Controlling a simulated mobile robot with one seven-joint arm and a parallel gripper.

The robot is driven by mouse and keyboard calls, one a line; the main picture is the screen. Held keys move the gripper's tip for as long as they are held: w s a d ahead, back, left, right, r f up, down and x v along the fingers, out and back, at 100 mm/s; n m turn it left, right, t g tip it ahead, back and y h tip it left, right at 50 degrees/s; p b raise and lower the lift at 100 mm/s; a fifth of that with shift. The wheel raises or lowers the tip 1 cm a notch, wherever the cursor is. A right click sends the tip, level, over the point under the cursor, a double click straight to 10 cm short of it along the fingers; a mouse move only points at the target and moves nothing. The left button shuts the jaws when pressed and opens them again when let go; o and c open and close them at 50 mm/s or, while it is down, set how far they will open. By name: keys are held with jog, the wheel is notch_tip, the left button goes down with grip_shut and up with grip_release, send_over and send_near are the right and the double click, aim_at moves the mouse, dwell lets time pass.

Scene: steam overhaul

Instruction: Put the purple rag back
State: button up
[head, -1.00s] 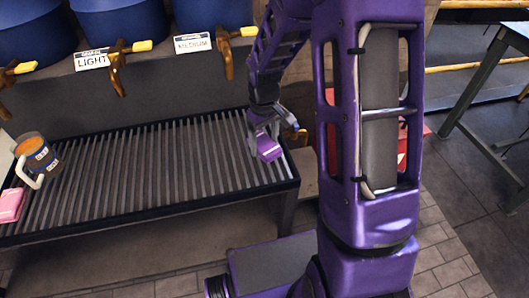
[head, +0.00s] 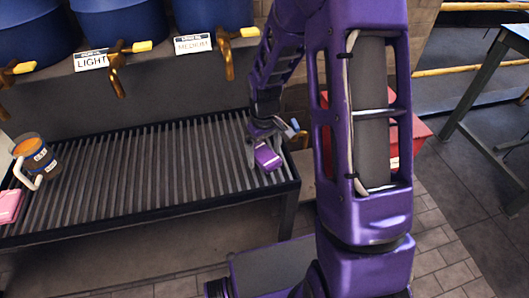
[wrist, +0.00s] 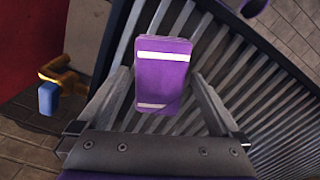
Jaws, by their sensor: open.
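The purple rag (head: 268,158) is a folded block at the right end of the slatted metal rack (head: 150,198). In the wrist view the rag (wrist: 163,78) shows two white stripes and lies over the slats. My gripper (head: 262,146) is just above and behind it. In the wrist view my gripper (wrist: 160,80) is open, one finger on each side of the rag, with a visible gap on both sides. The rag appears to rest on the slats, but its underside is hidden.
A pink rag (head: 9,205) and a mug (head: 36,160) are at the rack's left end. Blue barrels (head: 120,18) with brass taps stand behind. A red box (head: 412,135) is right of the rack. The rack's middle is clear.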

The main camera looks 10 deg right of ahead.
aim_at(265, 153)
jog(key=shift+r, duration=0.15)
notch_tip(265, 153, up, 12)
jog(key=p, duration=0.2)
jog(key=shift+r, duration=0.1)
dwell(0.4)
